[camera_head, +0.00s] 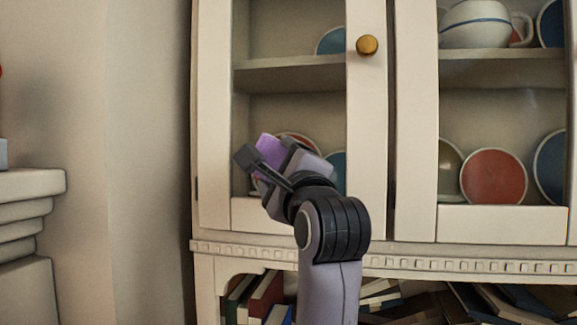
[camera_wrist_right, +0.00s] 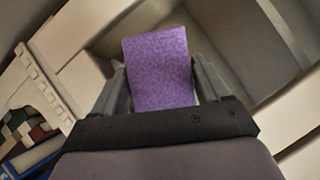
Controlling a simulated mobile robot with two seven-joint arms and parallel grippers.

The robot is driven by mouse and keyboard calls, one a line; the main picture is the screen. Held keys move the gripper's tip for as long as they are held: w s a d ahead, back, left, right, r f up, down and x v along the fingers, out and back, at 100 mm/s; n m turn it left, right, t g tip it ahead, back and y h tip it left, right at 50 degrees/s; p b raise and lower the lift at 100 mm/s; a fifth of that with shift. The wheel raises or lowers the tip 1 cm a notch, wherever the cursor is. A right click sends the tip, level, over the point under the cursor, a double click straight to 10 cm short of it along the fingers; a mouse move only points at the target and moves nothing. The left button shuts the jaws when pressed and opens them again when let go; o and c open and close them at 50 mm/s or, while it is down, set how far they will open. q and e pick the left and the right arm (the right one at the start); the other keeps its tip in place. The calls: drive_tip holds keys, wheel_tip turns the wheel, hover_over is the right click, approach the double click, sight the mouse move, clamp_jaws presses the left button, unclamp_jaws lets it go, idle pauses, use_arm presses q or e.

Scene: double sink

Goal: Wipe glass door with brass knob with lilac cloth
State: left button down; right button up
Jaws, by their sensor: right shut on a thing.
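The glass door (camera_head: 367,120) with the brass knob (camera_head: 368,45) is the left door of a cream cabinet, and it looks shut. My right gripper (camera_head: 262,160) is in front of the lower left part of its glass. It is shut on the lilac cloth (camera_head: 269,147). In the right wrist view the lilac cloth (camera_wrist_right: 160,68) stands out between the two fingers, toward the pane. I cannot tell whether the cloth touches the glass. My left gripper is not in view.
Books (camera_head: 266,294) fill the open shelf below. A pale stepped ledge (camera_head: 30,185) juts out at the left. Bare wall lies between ledge and cabinet.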

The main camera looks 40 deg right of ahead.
drive_tip(key=s+a, duration=0.4)
drive_tip(key=shift+a, duration=0.3)
idle(0.4)
drive_tip(key=shift+a, duration=0.1)
drive_tip(key=shift+s+a, duration=0.95)
drive_tip(key=shift+a, duration=0.1)
drive_tip(key=shift+f, duration=0.15)
